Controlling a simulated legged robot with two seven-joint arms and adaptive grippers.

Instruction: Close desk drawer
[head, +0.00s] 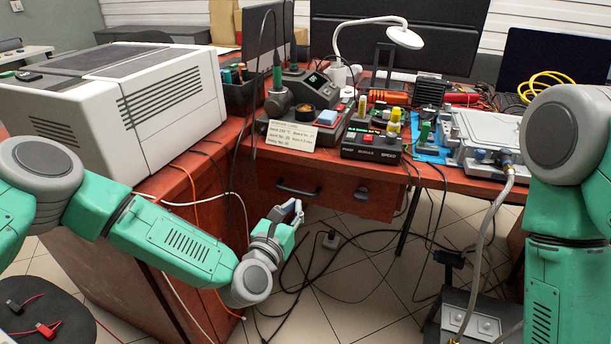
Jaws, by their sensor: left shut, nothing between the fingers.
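The desk drawer (325,187) is a reddish-brown wooden front under the desktop, with a dark bar handle (297,190) on its left part and a small lock plate at its right. I cannot tell for sure whether it stands a little out from the desk. My left gripper (296,208) is shut and empty, just below the drawer's handle in the picture. I cannot tell whether it touches the drawer front. My right arm comes in at the right edge, but its gripper is out of view.
A big white machine (130,105) sits on the left of the desk. A soldering station, a controller box (373,145) and a lamp (404,38) crowd the desktop. Black, white and orange cables hang by the drawer and lie on the tiled floor. A dark stool (45,312) stands lower left.

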